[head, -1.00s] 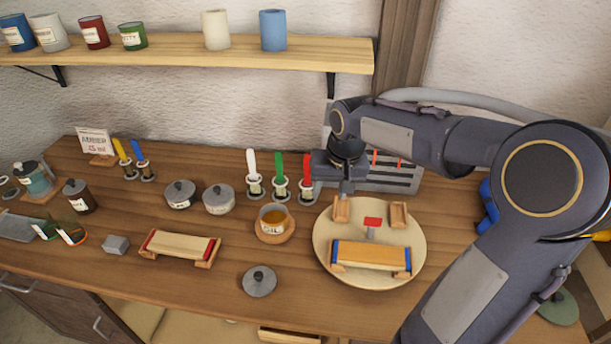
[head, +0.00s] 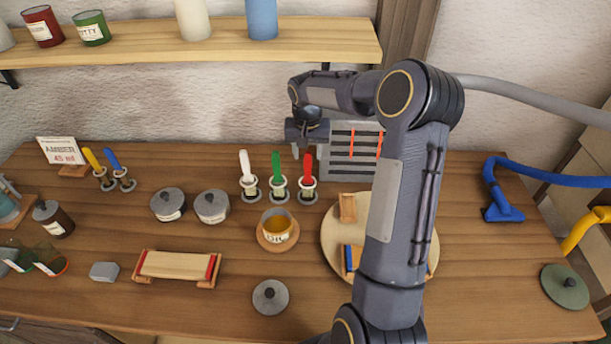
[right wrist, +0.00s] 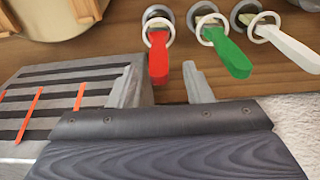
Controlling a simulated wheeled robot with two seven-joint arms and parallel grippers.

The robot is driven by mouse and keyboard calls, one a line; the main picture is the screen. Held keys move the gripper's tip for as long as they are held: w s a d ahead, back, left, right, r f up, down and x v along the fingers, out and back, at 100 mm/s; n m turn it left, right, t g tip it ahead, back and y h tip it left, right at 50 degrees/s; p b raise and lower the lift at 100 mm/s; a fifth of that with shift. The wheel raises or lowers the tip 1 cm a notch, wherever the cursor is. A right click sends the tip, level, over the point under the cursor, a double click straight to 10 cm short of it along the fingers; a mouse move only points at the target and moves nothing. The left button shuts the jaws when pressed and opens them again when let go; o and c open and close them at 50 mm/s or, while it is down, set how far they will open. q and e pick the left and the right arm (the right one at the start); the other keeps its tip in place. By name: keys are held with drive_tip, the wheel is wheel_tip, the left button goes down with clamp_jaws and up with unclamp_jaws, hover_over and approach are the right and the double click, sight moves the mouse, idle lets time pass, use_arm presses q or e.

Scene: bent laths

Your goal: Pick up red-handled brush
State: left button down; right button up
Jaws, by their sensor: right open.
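The red-handled brush (head: 308,168) stands upright in a ring holder at the right end of a row of three, handle up. It also shows in the right wrist view (right wrist: 158,62). Beside it stand a green-handled brush (head: 277,167) and a white-handled brush (head: 245,165). My right gripper (head: 309,150) is open and empty, close above and behind the red handle. In the right wrist view its two fingertips (right wrist: 163,86) lie either side of the red handle's end; I cannot tell whether they touch it. My left gripper is not in view.
A grey slotted box (head: 350,165) with red strips stands right of the brushes. A round wooden board (head: 335,215) is partly hidden behind my right arm. A shelf (head: 200,48) runs above.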

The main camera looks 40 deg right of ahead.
drive_tip(key=b, duration=0.3)
hover_over(308, 178)
drive_tip(key=f, duration=0.5)
drive_tip(key=shift+w+d+f, duration=0.15)
drive_tip(key=shift+w+d, duration=0.1)
drive_tip(key=shift+w, duration=0.15)
